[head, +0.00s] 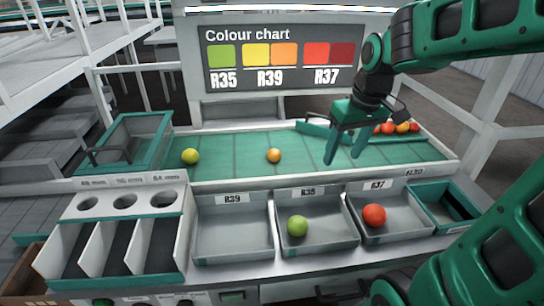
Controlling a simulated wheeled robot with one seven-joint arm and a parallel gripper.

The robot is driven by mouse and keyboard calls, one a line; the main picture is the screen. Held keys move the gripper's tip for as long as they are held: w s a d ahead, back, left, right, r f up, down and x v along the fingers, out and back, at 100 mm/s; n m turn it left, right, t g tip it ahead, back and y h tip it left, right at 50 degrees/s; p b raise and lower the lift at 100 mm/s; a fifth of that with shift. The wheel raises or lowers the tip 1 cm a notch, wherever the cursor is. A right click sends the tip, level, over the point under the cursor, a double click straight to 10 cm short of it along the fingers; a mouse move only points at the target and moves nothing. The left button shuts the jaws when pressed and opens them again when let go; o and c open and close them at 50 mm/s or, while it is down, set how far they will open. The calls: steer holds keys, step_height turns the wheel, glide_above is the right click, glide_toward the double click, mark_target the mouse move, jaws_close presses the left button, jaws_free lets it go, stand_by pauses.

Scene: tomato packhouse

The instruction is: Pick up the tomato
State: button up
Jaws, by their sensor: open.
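A yellow-green tomato (190,156) rests on the left part of the green belt (232,150). An orange tomato (273,155) rests near the belt's middle. Several red and orange tomatoes (402,127) sit close together at the belt's far right end, partly hidden behind my gripper. My gripper (343,158) is open and empty, fingers pointing down over the belt, to the right of the orange tomato and apart from it. A green tomato (297,226) lies in the middle grey tray (325,246), and a red tomato (374,215) lies in the right grey tray (407,229).
The left grey tray (232,246), labelled R39, is empty. A green-rimmed bin (462,213) stands at far right, a green-framed box (122,146) at the belt's left end. White dividers with round holes (125,200) stand front left. A colour chart (281,58) stands behind the belt.

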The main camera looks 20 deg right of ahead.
steer(key=w+a+r+n+t+y, duration=0.15)
steer(key=w+a+n, duration=0.35)
steer(key=w+a, duration=0.55)
glide_above(276, 151)
steer(key=s, duration=0.2)
steer(key=shift+y, duration=0.25)
steer(key=f, duration=0.2)
steer(key=d+f, duration=0.1)
steer(key=f, duration=0.1)
steer(key=shift+w, duration=0.1)
steer(key=shift+x, duration=2.95)
steer(key=c, duration=0.8)
